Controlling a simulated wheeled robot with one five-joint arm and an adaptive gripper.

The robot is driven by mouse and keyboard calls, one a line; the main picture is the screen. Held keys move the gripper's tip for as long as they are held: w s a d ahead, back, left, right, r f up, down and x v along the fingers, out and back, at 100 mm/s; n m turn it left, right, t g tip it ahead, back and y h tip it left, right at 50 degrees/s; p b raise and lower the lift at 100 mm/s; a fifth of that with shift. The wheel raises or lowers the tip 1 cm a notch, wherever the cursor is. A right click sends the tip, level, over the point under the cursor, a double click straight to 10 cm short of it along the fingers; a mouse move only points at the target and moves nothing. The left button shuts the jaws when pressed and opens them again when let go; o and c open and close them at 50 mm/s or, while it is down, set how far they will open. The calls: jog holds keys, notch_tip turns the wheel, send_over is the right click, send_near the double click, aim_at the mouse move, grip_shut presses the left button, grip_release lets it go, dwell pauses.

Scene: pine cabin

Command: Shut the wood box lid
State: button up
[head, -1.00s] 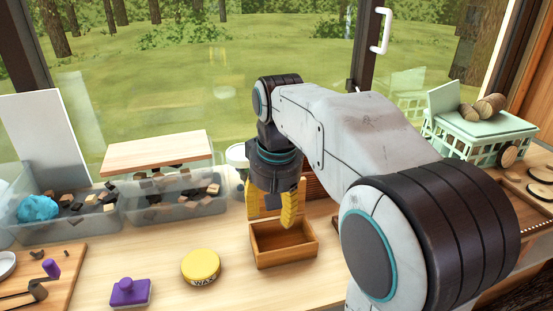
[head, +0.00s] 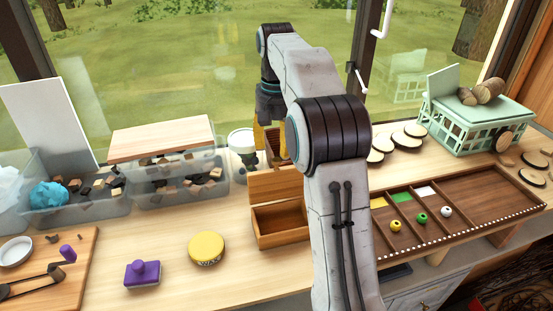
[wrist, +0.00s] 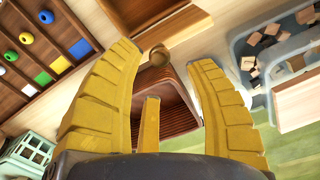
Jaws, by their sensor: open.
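The wood box (head: 281,238) stands on the bench with its lid (head: 275,184) raised upright at the back edge. Its inside looks empty, and my arm hides its right end. My gripper (head: 266,140) is in the air beyond the lid, on the window side, with yellow fingers pointing down, apart from the lid as far as I can tell. In the wrist view my gripper (wrist: 160,105) is open with nothing between its fingers. The box (wrist: 140,12) and its lid (wrist: 185,28) show at the top there, ahead of the fingertips.
A brown slatted object (wrist: 180,100) with a round knob lies below my fingers. Clear bins of wood pieces (head: 180,188) stand left, with a white-lidded jar (head: 241,141) nearby. A yellow tin (head: 206,248) and purple stamp (head: 143,273) are front left. A compartment tray (head: 400,235) is right.

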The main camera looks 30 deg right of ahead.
aim_at(277, 159)
jog(key=shift+f, duration=2.7)
jog(key=shift+o, duration=0.4)
grip_shut()
jog(key=shift+b, duration=0.3)
